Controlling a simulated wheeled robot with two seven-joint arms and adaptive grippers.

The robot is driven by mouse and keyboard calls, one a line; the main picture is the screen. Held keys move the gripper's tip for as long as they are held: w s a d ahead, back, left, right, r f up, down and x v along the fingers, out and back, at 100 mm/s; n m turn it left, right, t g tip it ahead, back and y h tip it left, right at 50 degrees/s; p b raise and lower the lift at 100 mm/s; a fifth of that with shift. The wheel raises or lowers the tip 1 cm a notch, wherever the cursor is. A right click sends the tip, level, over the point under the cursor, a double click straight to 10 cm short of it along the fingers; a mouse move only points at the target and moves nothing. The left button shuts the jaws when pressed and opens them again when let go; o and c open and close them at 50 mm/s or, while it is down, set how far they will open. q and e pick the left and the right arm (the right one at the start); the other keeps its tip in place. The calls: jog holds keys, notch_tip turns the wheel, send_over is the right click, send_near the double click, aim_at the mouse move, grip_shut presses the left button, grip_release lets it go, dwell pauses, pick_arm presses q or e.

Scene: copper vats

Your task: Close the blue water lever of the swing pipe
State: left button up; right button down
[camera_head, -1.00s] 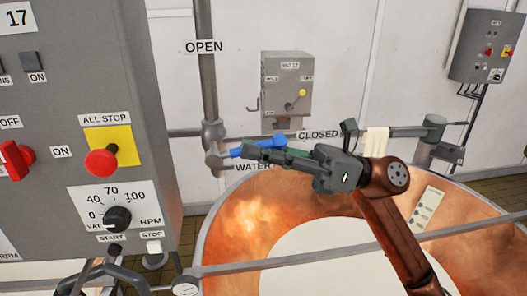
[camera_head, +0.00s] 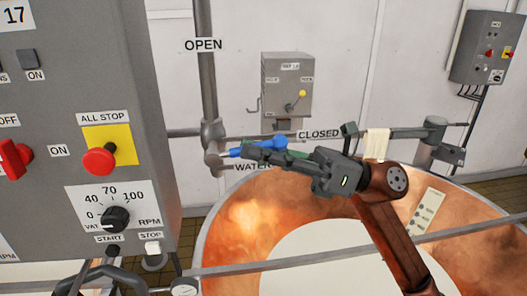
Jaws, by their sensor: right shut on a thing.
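The blue water lever (camera_head: 267,147) sits on the swing pipe (camera_head: 213,140), beside the WATER label (camera_head: 252,167). It points to the right, roughly level, toward the CLOSED label (camera_head: 319,134). The OPEN label (camera_head: 203,45) is higher up on the vertical pipe. My right gripper (camera_head: 262,152) reaches in from the right and is shut on the blue lever. Its fingers hide part of the lever. My left gripper is out of view; a dark part at the bottom left cannot be made out for certain.
A grey control cabinet (camera_head: 70,50) with a red ALL STOP button (camera_head: 99,160) fills the left. A copper vat (camera_head: 235,222) lies below my right arm. A white cloth (camera_head: 376,143) hangs on the horizontal pipe. A small grey box (camera_head: 287,80) is on the wall.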

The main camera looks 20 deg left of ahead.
jog(key=shift+w, duration=0.2)
dwell(0.5)
jog(key=c, duration=2)
grip_release()
jog(key=shift+w+f, duration=0.1)
jog(key=shift+w, duration=0.05)
jog(key=shift+c, duration=0.2)
jog(key=shift+o, duration=0.4)
jog(key=shift+s, duration=0.2)
jog(key=v, duration=1.2)
jog(key=shift+f, duration=0.2)
jog(key=shift+c, duration=0.6)
